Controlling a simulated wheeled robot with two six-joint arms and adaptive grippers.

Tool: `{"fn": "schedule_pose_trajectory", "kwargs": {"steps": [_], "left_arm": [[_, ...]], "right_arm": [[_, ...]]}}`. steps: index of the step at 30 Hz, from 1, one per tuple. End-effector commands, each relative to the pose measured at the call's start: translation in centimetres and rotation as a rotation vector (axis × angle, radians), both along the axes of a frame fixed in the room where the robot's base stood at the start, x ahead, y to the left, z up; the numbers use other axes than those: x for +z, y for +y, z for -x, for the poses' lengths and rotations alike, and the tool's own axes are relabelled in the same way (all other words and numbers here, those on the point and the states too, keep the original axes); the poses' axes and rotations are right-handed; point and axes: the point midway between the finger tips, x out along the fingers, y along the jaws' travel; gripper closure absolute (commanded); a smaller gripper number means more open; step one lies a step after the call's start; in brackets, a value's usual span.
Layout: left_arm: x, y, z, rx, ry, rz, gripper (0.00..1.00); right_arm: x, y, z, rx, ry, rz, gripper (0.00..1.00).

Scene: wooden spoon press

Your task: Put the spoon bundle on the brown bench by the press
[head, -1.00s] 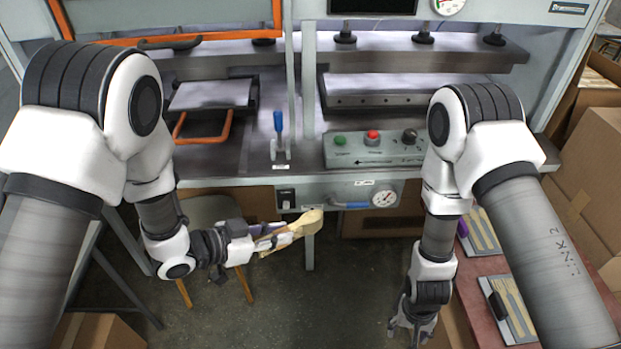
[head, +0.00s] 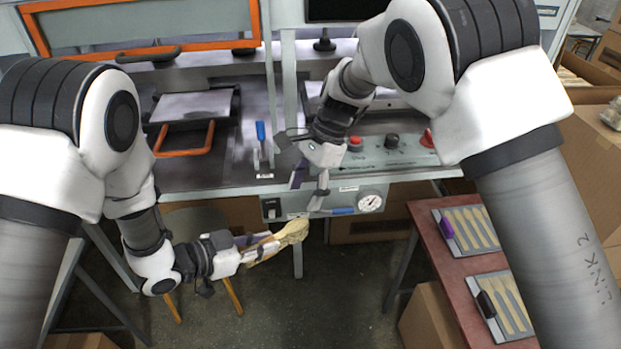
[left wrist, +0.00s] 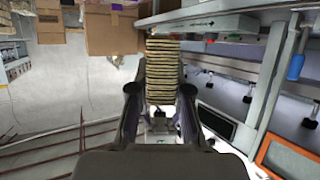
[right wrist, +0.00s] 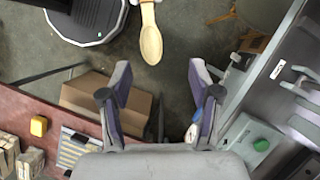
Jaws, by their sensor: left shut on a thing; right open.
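The spoon bundle (head: 292,233) is a stack of pale wooden spoons. My left gripper (head: 262,246) is shut on it in front of the press, with the rounded ends pointing right. In the left wrist view the stacked spoons (left wrist: 163,72) stand between the fingers. My right gripper (head: 308,190) is open and empty, just above the bundle's rounded end in the head view. In the right wrist view the bundle shows as one spoon (right wrist: 151,42) beyond the open fingers (right wrist: 158,85). The reddish-brown bench (head: 427,236) is at the right, away from the bundle.
Two trays of spoons, one with a purple clip (head: 465,230) and one with a black clip (head: 500,306), lie on the bench. The press front has a gauge (head: 370,202) and a blue-handled lever (head: 262,148). Cardboard boxes (head: 428,315) stand around. Floor between is open.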

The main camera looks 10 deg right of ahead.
Motion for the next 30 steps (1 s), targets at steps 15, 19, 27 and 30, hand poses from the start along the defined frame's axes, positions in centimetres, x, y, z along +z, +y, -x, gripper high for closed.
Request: {"fn": "schedule_pose_trajectory", "kwargs": {"steps": [15, 19, 27, 30], "left_arm": [[0.0, 0.0, 0.0, 0.0, 0.0, 0.0, 1.0], [0.0, 0.0, 0.0, 0.0, 0.0, 0.0, 1.0], [0.0, 0.0, 0.0, -0.001, 0.0, 0.0, 1.0], [0.0, -0.1, 0.1, -0.003, 0.0, 0.001, 1.0]], "right_arm": [[-8.3, 3.1, 1.5, 0.001, 0.0, 0.001, 0.37], [-8.4, 3.1, 1.5, 0.001, 0.0, 0.001, 0.37], [-8.4, 3.1, 1.5, 0.001, -0.001, 0.002, 0.94], [-8.4, 3.1, 1.4, 0.0, -0.003, 0.001, 1.0]]}}
